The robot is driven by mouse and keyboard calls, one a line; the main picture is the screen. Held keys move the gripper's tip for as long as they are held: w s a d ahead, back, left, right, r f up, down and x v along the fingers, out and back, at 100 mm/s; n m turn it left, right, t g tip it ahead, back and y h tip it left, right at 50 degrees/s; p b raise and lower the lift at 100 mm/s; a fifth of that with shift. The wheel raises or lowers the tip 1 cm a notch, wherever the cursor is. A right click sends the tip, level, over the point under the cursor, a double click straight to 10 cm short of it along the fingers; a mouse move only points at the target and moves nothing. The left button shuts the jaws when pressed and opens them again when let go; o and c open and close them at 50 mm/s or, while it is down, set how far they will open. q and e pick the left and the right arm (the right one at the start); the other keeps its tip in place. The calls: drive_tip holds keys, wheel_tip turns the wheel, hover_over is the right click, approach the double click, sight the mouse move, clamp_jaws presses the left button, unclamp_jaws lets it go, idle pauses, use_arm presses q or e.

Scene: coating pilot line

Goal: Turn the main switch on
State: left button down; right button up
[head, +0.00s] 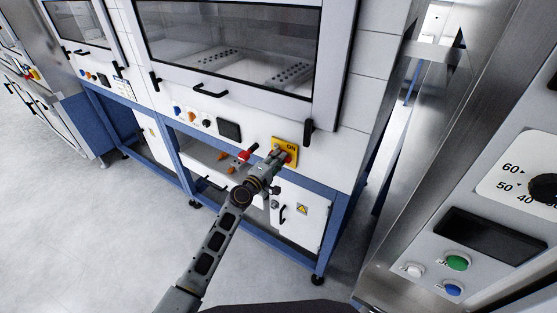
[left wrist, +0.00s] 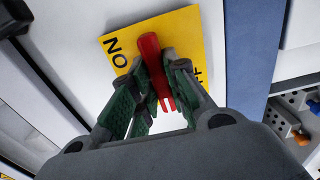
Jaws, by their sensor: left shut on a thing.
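The main switch is a yellow plate (head: 291,143) with a red handle on the white front panel of the middle cabinet, below the glass window. In the left wrist view the yellow plate (left wrist: 187,32) shows ON at its left and part of another word at its right edge. The red handle (left wrist: 149,50) stands between the two words. My left gripper (head: 279,157) is at the switch, and its green-padded fingers (left wrist: 155,82) are closed on the red handle from both sides. The fingers cover part of the handle. My right gripper is not in view.
Knobs (head: 192,117) and a dark display (head: 229,130) sit left of the switch. A red part (head: 246,155) shows close beside my gripper. A steel panel with a dial (head: 545,187) and a green button (head: 458,262) stands at the right. Open floor (head: 110,235) lies at the left.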

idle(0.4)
use_arm(q)
drive_tip(key=shift+f+m+b, duration=0.1)
drive_tip(key=shift+m+b, duration=1.15)
drive_tip(key=shift+m, duration=3.25)
drive_tip(key=m, duration=0.8)
drive_tip(key=c, duration=1.3)
unclamp_jaws()
drive_tip(key=shift+m, duration=0.3)
